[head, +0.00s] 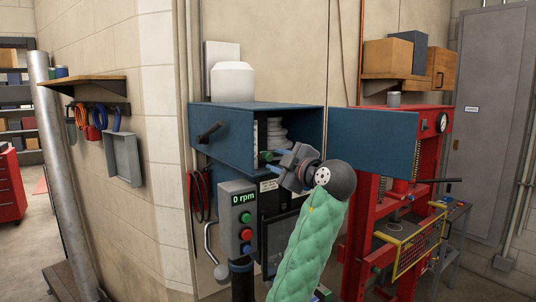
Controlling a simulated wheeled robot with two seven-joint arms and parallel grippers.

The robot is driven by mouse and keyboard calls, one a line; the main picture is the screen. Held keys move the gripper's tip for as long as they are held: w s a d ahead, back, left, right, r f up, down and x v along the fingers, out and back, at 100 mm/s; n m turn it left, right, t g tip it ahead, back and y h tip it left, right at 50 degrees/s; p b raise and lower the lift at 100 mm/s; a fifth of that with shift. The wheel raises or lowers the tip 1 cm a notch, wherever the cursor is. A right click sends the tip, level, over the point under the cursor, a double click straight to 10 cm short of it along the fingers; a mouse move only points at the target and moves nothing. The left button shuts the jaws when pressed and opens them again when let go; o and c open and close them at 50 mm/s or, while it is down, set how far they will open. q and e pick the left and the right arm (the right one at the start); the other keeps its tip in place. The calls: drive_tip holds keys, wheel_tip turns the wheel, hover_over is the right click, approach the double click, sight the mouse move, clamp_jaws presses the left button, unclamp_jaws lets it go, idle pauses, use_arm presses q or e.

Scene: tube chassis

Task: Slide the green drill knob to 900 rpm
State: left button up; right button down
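The drill's blue head housing (215,135) stands open, with stacked pale pulleys (277,132) inside. A small green knob (265,157) shows at the lower part of the opening, beside a pale scale strip (257,137). The display (243,198) on the grey control box reads 0 rpm. My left gripper (276,158) reaches in from the right, its fingertips at or very near the green knob. The view is too small to tell whether they touch it or how far apart they are. My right gripper is not in view.
The control box has a green button (245,217) and a red button (246,234). A red press frame (362,230) stands close on the right. A wall shelf (85,81) is at the left.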

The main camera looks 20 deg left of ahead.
sight(270, 156)
use_arm(q)
drive_tip(key=p+x, duration=0.2)
drive_tip(key=x, duration=0.1)
drive_tip(key=shift+w+a+r, duration=0.2)
drive_tip(key=shift+a, duration=0.05)
drive_tip(key=shift+w+a+f+p, duration=0.15)
drive_tip(key=shift+w+a+p, duration=0.15)
drive_tip(key=shift+w+a, duration=0.2)
